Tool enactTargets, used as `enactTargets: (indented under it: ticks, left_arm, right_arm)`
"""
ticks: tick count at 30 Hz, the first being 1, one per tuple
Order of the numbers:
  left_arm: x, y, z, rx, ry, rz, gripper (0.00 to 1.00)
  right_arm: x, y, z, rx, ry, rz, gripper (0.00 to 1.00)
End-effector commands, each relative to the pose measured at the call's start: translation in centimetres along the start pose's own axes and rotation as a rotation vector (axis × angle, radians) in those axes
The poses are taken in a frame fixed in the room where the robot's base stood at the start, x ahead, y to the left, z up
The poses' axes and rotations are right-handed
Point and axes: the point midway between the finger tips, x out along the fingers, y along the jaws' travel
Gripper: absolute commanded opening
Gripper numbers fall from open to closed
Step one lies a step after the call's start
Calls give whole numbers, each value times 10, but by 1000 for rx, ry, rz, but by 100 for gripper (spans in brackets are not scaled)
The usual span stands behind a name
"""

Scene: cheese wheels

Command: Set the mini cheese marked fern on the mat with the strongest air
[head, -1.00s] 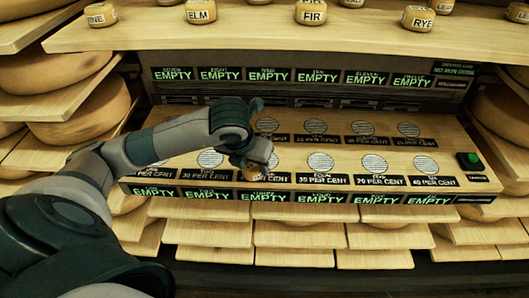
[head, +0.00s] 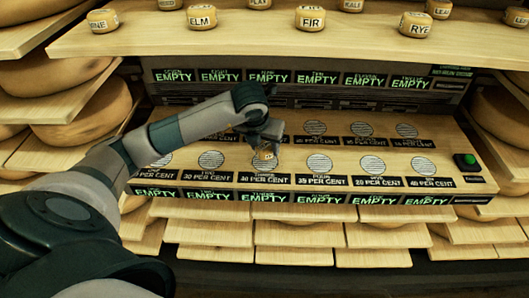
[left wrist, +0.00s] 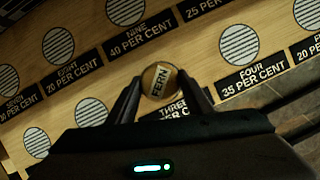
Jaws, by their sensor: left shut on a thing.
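My left gripper (head: 263,148) is shut on the small round cheese marked FERN (head: 265,160), which also shows between the fingers in the left wrist view (left wrist: 158,82). The cheese is over the spot of mat three in the front row and hides that mat. I cannot tell whether it touches the board. Round striped mats lie in two rows with per cent labels: mat four (head: 319,163) reads 35, mat five (head: 372,165) 20, mat six (head: 424,167) 40. In the wrist view, mat nine (left wrist: 126,10) reads 40 and mat eight (left wrist: 90,111) is near label 20. My right gripper is out of view.
Cheeses marked ELM (head: 202,16), FIR (head: 309,18) and RYE (head: 415,25) stand with others on the upper shelf (head: 360,45). A green button (head: 467,161) is at the board's right end. Green signs read EMPTY. Large cheese wheels fill side racks.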

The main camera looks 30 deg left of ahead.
Motion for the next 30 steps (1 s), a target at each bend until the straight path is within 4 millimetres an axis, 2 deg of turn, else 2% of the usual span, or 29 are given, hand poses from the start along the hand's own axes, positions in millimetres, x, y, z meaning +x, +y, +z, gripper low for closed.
enactTargets:
  ticks: [9, 20, 21, 23, 30]
  left_arm:
    - [27, 0, -12, 0, 1, 0, 22]
    - [30, 0, -13, 0, 0, 0, 22]
    - [30, 0, -13, 0, 0, 0, 48]
    - [29, 0, -13, 0, 0, 0, 63]
    - [29, 0, -13, 0, 0, 0, 65]
  right_arm:
    - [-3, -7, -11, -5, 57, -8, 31]
    - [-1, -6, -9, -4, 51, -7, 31]
    - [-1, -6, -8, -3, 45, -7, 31]
    - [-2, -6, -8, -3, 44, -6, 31]
    - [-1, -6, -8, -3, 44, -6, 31]
